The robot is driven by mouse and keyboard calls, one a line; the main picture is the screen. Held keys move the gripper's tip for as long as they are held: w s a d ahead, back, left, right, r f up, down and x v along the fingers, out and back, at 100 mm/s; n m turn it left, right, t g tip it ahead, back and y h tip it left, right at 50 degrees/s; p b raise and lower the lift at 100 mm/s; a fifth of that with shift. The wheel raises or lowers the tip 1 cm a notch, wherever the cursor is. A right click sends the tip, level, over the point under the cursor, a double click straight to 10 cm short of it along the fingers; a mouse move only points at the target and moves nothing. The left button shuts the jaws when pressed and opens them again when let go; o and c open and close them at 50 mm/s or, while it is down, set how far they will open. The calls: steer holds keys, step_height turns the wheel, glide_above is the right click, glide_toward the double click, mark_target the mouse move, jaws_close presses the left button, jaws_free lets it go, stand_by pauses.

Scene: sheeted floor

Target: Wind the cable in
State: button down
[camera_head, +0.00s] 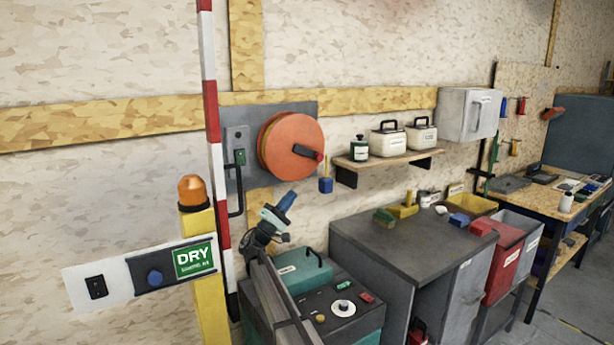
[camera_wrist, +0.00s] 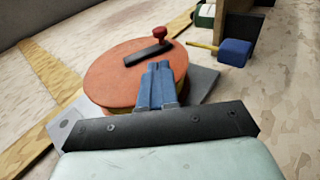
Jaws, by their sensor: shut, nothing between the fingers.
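The cable reel is an orange disc (camera_head: 288,140) on a grey wall plate (camera_head: 309,112), with yellow showing behind its rim. Its dark crank arm (camera_head: 303,151) ends in a red knob (camera_head: 319,156), pointing right in the head view. In the wrist view the reel (camera_wrist: 110,72) lies ahead, with the crank arm (camera_wrist: 146,55) and red knob (camera_wrist: 159,34) beyond my fingertips. A blue block (camera_head: 326,186) hangs on a short yellow piece of cable; it also shows in the wrist view (camera_wrist: 235,52). My gripper (camera_head: 290,195) is below the reel, its blue fingers (camera_wrist: 157,66) shut and empty, apart from the knob.
Left stand a red-and-white pole (camera_head: 211,105) and an orange beacon (camera_head: 193,192). A green machine (camera_head: 300,272) and grey cabinet (camera_head: 405,240) stand below.

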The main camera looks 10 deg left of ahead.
mark_target(320, 160)
steer(key=x, duration=1.3)
steer(key=shift+w+d+r, duration=0.15)
steer(key=shift+w+r, duration=0.1)
steer(key=shift+x, duration=1.6)
steer(key=shift+s+d, duration=0.1)
steer(key=shift+d, duration=0.1)
